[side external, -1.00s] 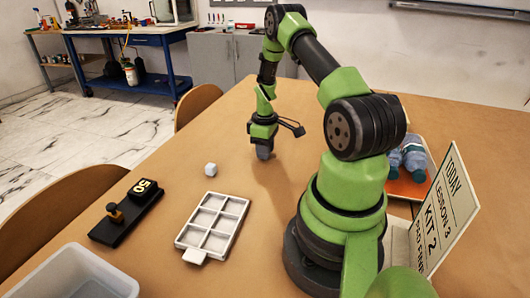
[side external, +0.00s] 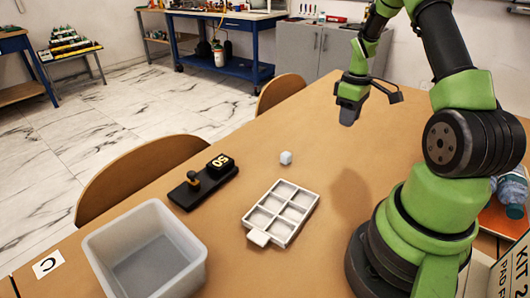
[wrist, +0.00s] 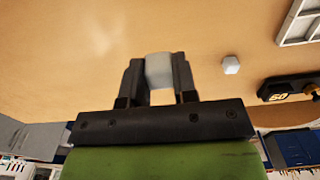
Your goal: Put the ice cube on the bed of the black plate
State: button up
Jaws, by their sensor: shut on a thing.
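My gripper (side external: 348,112) is raised above the table, shut on a pale grey block (wrist: 159,71). The fingers hide its sides, and I cannot tell whether it is ice.
A white tray with several compartments (side external: 256,237) lies in front of the cube. A translucent bin (side external: 187,246) stands at the near left. A card with a curved mark (side external: 47,264) lies beside it. Bottles on an orange tray (side external: 498,215) are at right.

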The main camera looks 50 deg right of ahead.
jog(key=w+a+n, duration=0.4)
jog(key=w, duration=0.4)
notch_tip(320, 180, up, 2)
jog(key=n, duration=1.4)
send_over(205, 179)
jog(key=d, duration=0.1)
jog(key=f, duration=0.6)
jog(key=a+f, duration=0.1)
jog(key=f, duration=0.2)
jog(key=shift+s, duration=0.1)
jog(key=shift+f, duration=0.45)
jog(key=shift+f, duration=0.1)
jog(key=o, duration=1)
jog(key=shift+c, duration=0.2)
